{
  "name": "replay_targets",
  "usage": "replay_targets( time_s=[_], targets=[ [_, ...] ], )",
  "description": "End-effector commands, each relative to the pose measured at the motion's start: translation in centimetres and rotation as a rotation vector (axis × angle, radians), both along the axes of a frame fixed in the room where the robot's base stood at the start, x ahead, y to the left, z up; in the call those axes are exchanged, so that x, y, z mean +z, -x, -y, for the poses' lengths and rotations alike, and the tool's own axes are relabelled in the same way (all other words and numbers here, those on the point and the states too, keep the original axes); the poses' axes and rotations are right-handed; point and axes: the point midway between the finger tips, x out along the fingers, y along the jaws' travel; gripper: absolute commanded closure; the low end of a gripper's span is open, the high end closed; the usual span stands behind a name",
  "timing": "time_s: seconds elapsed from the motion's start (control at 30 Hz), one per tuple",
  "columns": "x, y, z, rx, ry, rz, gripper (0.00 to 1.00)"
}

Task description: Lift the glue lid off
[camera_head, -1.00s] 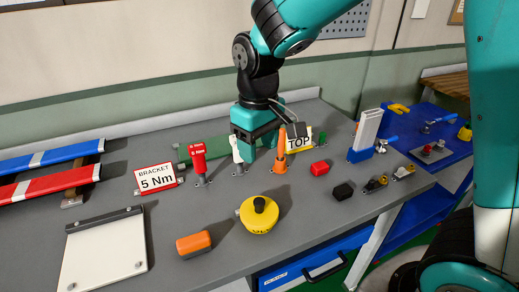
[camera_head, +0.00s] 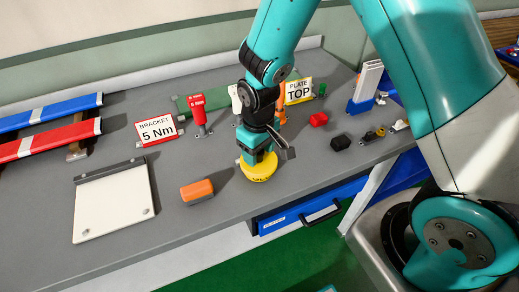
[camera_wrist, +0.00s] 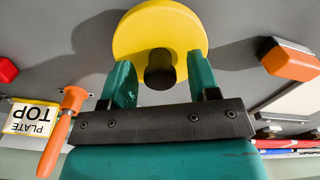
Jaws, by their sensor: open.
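The yellow round glue lid (camera_head: 259,170) sits on the grey bench, with my gripper (camera_head: 257,158) directly over it. In the wrist view the yellow lid (camera_wrist: 190,28) shows as a disc with a black knob (camera_wrist: 160,70). My gripper (camera_wrist: 160,85) is open there, with one teal finger on each side of the knob and a visible gap to each. Whatever lies under the lid is hidden. Whether the fingers touch the disc cannot be told.
An orange-black block (camera_head: 197,190) lies left of the lid. A white board (camera_head: 112,205) lies further left. Red (camera_head: 318,119) and black (camera_head: 340,142) blocks lie right. A 5 Nm sign (camera_head: 157,130), red tool (camera_head: 197,110) and TOP sign (camera_head: 298,91) stand behind.

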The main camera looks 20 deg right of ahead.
Motion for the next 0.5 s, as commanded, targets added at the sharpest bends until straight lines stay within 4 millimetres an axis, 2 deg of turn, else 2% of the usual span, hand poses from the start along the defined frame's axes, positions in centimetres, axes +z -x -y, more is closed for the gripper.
replay_targets(
  time_s=[0.33, 0.37, 0.5],
  targets=[
    [-0.46, 0.01, -0.01, 0.000, 0.000, 0.000, 0.45],
    [-0.45, 0.01, -0.01, 0.000, 0.000, 0.000, 0.49],
    [-0.44, 0.02, 0.00, 0.000, 0.000, 0.000, 0.81]
  ],
)
